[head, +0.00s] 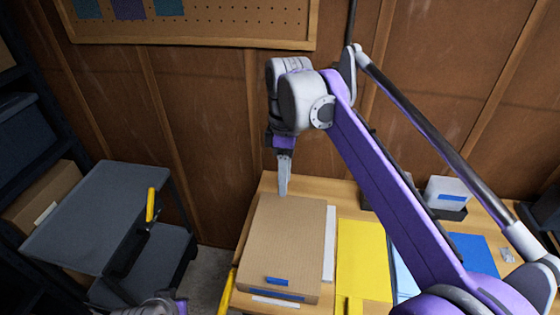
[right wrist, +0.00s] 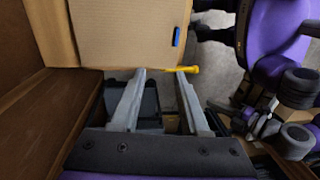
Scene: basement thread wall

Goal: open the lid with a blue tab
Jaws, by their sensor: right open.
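A cardboard box (head: 285,235) lies on the wooden table with its flat lid down. A blue tab (head: 277,281) sits on the lid near its front edge. In the right wrist view the lid (right wrist: 125,30) fills the upper left, with the blue tab (right wrist: 177,37) at its right edge. My right gripper (head: 284,190) points down at the box's far edge. Its two fingers (right wrist: 161,73) are spread apart and empty, just off the lid's edge in the wrist view. My left gripper's fingers are not visible; only a bit of my arm shows at the bottom edge.
A yellow folder (head: 364,255) and white sheets lie right of the box. A small holder with a light card (head: 447,190) stands farther right. The wooden wall rises close behind the table.

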